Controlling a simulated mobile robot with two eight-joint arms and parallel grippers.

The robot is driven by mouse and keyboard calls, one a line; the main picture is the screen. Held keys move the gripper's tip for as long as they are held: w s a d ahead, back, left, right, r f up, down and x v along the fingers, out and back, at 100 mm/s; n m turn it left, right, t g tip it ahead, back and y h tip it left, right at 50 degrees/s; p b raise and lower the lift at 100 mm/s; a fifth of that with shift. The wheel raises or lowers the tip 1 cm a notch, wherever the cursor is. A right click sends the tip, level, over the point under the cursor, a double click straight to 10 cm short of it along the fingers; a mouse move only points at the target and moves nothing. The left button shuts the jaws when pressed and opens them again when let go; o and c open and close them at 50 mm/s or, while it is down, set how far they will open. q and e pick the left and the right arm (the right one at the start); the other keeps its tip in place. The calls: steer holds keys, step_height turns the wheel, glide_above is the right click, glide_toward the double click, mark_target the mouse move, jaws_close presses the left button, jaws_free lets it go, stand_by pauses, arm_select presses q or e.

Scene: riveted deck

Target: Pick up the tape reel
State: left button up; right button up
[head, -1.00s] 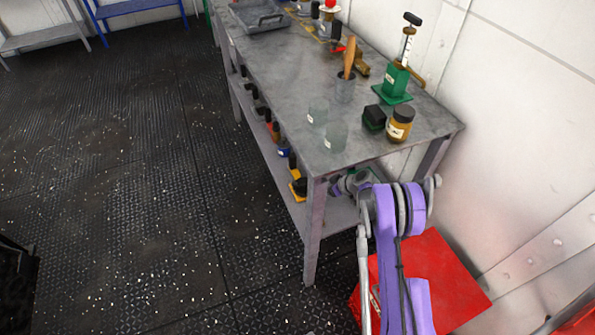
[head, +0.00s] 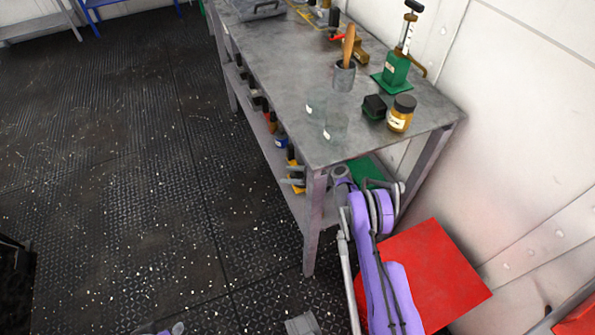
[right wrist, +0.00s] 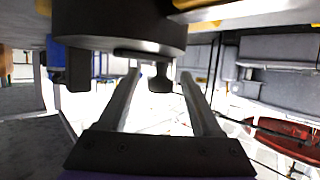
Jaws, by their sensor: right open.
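The tape reel appears to be the yellow and black item (head: 298,183) on the table's lower shelf, near the front leg. It is partly hidden by my right gripper (head: 289,175), whose pale fingers are open at the shelf's edge. In the right wrist view a black round drum (right wrist: 120,25) with a small black knob (right wrist: 160,82) fills the top. The knob shows between the open fingertips (right wrist: 160,78). I cannot tell whether the fingers touch it. A grey part at the head view's bottom edge may be my left gripper (head: 302,325); its jaws cannot be made out.
The grey metal table (head: 280,90) stands above the lower shelf; its front leg (head: 314,225) is close beside my right gripper. Several small items line the shelf. A red box (head: 430,270) stands on the floor at right.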

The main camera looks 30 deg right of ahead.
steer(key=shift+x, duration=1.1)
jaws_close()
stand_by(0.6)
